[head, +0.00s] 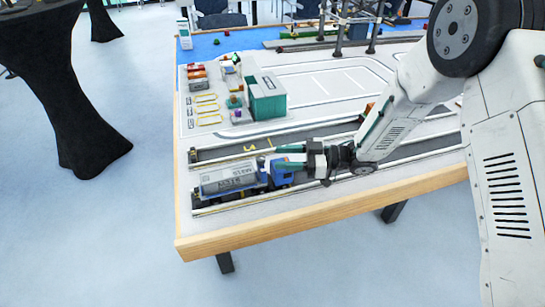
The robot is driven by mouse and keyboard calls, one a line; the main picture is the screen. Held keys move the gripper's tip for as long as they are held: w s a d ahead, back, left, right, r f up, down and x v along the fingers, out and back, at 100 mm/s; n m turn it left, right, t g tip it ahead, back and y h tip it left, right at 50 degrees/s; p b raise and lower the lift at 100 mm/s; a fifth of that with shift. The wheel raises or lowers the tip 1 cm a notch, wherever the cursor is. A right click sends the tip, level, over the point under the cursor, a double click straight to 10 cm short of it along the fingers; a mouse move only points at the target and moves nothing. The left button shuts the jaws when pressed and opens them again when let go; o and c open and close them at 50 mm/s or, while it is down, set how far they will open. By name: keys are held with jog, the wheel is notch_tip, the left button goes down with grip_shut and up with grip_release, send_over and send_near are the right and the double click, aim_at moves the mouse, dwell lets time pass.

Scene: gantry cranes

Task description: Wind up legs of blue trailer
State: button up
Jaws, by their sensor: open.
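A blue truck cab (281,173) stands in the front lane near the table's front edge. Behind it, to the left, is a grey tank trailer (229,179) with dark lettering and some blue at its right end. The trailer's legs cannot be made out at this size. My gripper (285,156) points left with its two teal-tipped fingers apart. It is empty and appears just above or behind the cab. I cannot tell whether it touches the cab or the trailer.
The model-port table (300,215) has a wooden edge. A teal-and-white container block (266,96) and several small coloured containers (197,77) stand farther back. Gantry crane legs (340,40) rise at the back. A black-draped standing table (75,95) is at left.

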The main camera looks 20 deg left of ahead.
jog(key=shift+d, duration=0.25)
